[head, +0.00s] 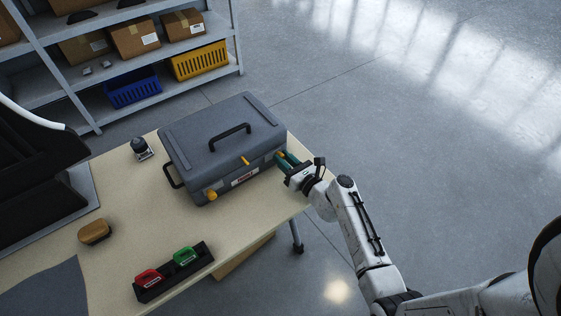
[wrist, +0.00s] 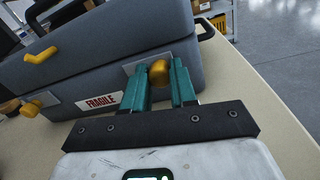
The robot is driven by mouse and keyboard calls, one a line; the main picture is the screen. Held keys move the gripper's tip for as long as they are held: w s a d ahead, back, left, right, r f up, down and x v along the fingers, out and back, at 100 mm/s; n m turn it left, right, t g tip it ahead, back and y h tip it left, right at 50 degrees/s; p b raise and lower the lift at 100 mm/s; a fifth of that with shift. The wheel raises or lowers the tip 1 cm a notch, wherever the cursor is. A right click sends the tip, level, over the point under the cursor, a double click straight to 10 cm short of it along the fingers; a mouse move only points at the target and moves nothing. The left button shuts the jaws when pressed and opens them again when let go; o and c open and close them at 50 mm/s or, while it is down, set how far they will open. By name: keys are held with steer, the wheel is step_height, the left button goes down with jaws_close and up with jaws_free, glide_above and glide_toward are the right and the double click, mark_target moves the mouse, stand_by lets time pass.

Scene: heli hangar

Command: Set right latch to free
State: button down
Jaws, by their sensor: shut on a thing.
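A grey hard case (head: 220,140) lies closed on the table, with a black handle on its lid. Its right latch (wrist: 158,72) is a yellow knob on a light plate at the right of the front face. My gripper (head: 284,161) has teal fingers, which are shut on this knob from the front in the wrist view (wrist: 162,82). The fingers and wrist hide the knob in the head view. The left latch (head: 212,195) is a similar yellow knob, also in the wrist view (wrist: 30,108). A yellow lever (wrist: 40,55) sits between them, higher up.
The beige table (head: 115,235) also bears a tray (head: 175,272) with red and green handled items, a brown block (head: 95,231) and a small black-and-white device (head: 141,149). A shelf (head: 150,60) with boxes and bins stands behind. Open floor lies to the right.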

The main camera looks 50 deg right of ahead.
steer(key=shift+s+d, duration=0.1)
steer(key=shift+d, duration=0.1)
steer(key=c, duration=0.9)
jaws_free()
steer(key=v, duration=1)
steer(key=shift+s+a+b, duration=0.1)
steer(key=shift+s+b, duration=0.2)
steer(key=shift+s, duration=0.05)
